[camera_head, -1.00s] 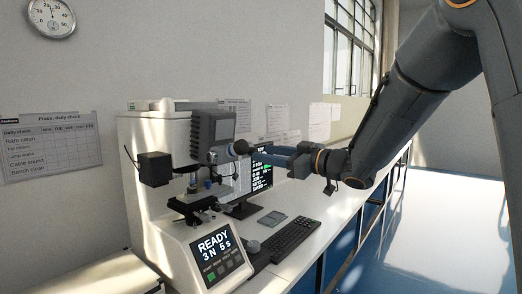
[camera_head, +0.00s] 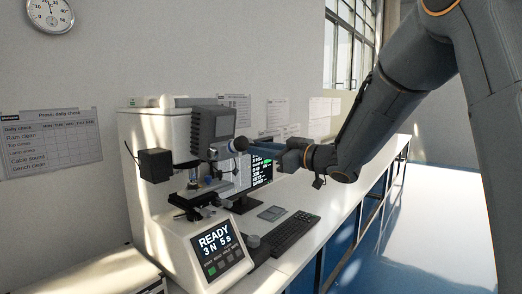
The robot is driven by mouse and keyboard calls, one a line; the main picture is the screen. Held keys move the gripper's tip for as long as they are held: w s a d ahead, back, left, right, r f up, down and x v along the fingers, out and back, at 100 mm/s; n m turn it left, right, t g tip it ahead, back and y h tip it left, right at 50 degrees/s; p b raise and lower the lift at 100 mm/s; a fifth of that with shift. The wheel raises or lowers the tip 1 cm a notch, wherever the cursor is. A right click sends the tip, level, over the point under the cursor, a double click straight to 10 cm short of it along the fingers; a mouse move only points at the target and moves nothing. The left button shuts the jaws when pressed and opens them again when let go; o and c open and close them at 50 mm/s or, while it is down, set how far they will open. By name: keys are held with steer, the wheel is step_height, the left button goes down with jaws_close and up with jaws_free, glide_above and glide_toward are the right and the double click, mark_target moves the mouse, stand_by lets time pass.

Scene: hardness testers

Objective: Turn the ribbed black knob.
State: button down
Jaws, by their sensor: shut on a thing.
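The black knob (camera_head: 240,144) sticks out from the right side of the dark grey head of the hardness tester (camera_head: 158,190). Its ribs are too small to make out. My gripper (camera_head: 252,145) reaches in from the right, level with the knob, and its jaws are shut on the knob. The fingers hide part of the knob's right side. The tester's display (camera_head: 215,243) reads READY, 3 N, 5 s.
A monitor (camera_head: 262,170) stands behind and below my gripper. A keyboard (camera_head: 289,236) and a small grey device (camera_head: 271,213) lie on the white bench (camera_head: 340,190). The tester's stage (camera_head: 190,203) sits below the head. Open floor lies to the right.

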steer(key=shift+n+b, duration=0.3)
steer(key=shift+s+f+n+b, duration=0.1)
steer(key=shift+f+n+b, duration=0.05)
steer(key=shift+n+b, duration=6.9)
steer(key=shift+b, duration=0.5)
steer(key=c, duration=1.6)
jaws_free()
steer(key=shift+o, duration=0.2)
